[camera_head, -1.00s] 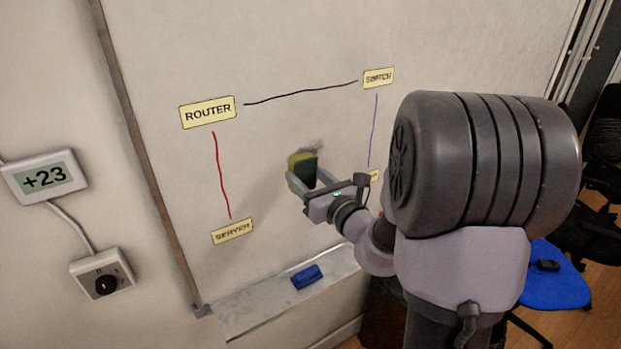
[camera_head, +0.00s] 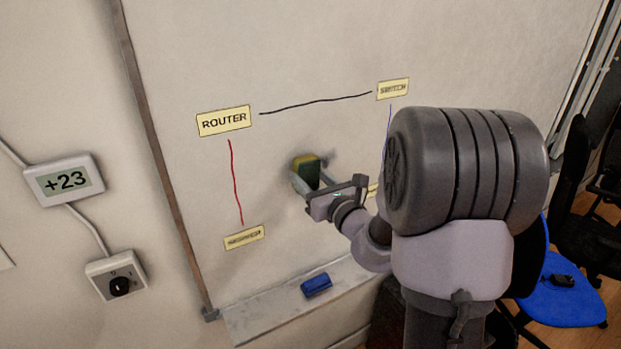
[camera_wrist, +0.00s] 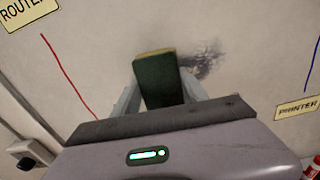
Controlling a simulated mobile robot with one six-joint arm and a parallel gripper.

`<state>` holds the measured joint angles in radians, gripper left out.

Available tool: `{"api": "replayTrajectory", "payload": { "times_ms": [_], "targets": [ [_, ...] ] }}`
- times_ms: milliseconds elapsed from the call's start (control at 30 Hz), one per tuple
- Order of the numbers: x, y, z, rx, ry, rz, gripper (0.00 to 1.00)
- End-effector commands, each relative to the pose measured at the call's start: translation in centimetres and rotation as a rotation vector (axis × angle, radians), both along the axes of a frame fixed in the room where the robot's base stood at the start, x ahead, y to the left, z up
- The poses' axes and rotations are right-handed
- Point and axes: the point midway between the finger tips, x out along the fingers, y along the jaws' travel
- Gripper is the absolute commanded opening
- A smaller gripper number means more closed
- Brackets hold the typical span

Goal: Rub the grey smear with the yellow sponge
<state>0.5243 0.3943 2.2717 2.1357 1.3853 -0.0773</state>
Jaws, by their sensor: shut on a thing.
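My gripper (camera_head: 314,189) is shut on the yellow sponge (camera_head: 305,160), which has a dark green side. In the wrist view the sponge (camera_wrist: 158,80) stands between the two fingers, its green face toward the camera and a thin yellow edge at its top. It is at the whiteboard (camera_head: 290,60); I cannot tell whether it touches the surface. The grey smear (camera_wrist: 203,58) shows in the wrist view on the board just right of the sponge, and the sponge may cover part of it. In the head view only a faint trace of it shows beside the sponge.
The ROUTER label (camera_head: 223,121), SWITCH label (camera_head: 393,89), SERVER label (camera_head: 244,237) and PRINTER label (camera_wrist: 297,108) surround the smear, joined by drawn lines. A blue eraser (camera_head: 316,285) lies on the tray (camera_head: 258,321) below. A blue chair (camera_head: 562,296) stands at right.

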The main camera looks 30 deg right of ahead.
Motion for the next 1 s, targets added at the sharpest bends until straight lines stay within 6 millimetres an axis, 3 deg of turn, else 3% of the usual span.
{"api": "replayTrajectory", "payload": {
  "times_ms": [833,1000],
  "targets": [
    [1.6,0.1,0.0,0.000,0.000,0.000,0.08],
    [1.6,-1.5,0.0,0.001,0.000,-0.002,0.08]
  ]
}}
